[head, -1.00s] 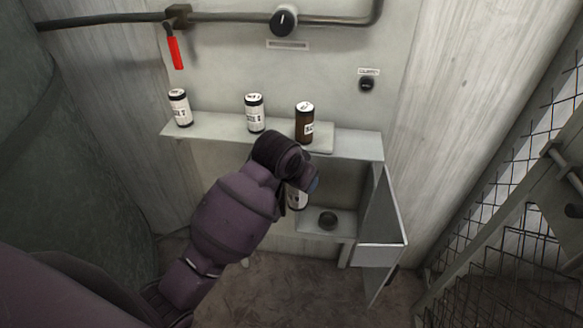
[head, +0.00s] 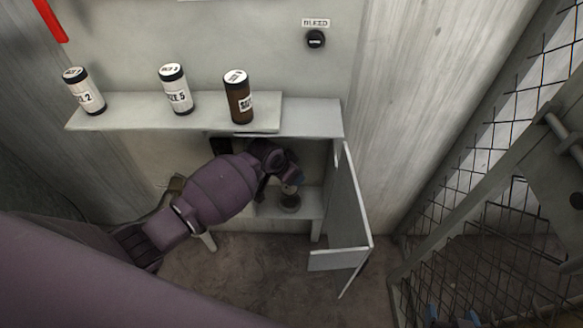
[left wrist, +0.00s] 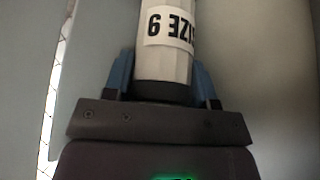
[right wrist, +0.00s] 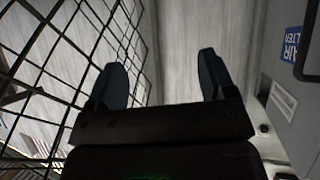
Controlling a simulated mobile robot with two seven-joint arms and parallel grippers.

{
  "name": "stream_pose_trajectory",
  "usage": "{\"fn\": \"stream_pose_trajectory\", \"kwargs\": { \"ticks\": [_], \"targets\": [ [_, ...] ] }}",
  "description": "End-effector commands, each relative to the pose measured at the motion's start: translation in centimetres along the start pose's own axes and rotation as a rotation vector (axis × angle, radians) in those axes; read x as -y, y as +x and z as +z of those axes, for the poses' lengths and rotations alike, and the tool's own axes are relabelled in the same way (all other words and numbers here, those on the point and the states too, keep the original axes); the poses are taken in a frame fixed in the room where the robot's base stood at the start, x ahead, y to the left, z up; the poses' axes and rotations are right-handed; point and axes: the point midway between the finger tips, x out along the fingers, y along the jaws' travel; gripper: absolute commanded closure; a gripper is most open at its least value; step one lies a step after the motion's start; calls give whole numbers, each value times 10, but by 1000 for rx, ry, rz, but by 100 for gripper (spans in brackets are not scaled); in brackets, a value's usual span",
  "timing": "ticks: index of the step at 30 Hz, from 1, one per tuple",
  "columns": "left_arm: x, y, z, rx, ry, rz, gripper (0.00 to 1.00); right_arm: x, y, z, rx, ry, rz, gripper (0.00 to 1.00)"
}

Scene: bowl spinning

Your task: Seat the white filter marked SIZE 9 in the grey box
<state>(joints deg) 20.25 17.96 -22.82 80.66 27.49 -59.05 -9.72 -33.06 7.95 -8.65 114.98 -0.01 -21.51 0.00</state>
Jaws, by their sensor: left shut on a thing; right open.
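The white filter (left wrist: 165,62) marked SIZE 9 stands between the blue fingers of my left gripper (left wrist: 160,85) in the left wrist view, its label upside down there. In the head view my left gripper (head: 292,182) reaches into the open front of the grey box (head: 315,118), just above a dark round seat (head: 289,203) on the box floor. My wrist hides most of the filter there, so I cannot tell whether it touches the seat. My right gripper (right wrist: 157,80) is open and empty; its blue fingertips show low right in the head view (head: 452,315).
The box door (head: 350,215) hangs open to the right. A SIZE 2 can (head: 85,92), a SIZE 5 can (head: 175,90) and a brown can (head: 238,98) stand on the shelf above. Wire mesh (head: 450,250) stands at the right, near my right gripper.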

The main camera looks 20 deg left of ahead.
Motion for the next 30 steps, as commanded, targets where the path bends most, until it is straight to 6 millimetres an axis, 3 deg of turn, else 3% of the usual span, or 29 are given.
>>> {"fn": "stream_pose_trajectory", "kwargs": {
  "ticks": [18,30],
  "targets": [
    [0,20,12,4,1,3,74,-1,1,30,47,-7,0,23],
    [0,41,25,4,0,3,74,2,13,29,33,-13,-8,23]
  ]
}}
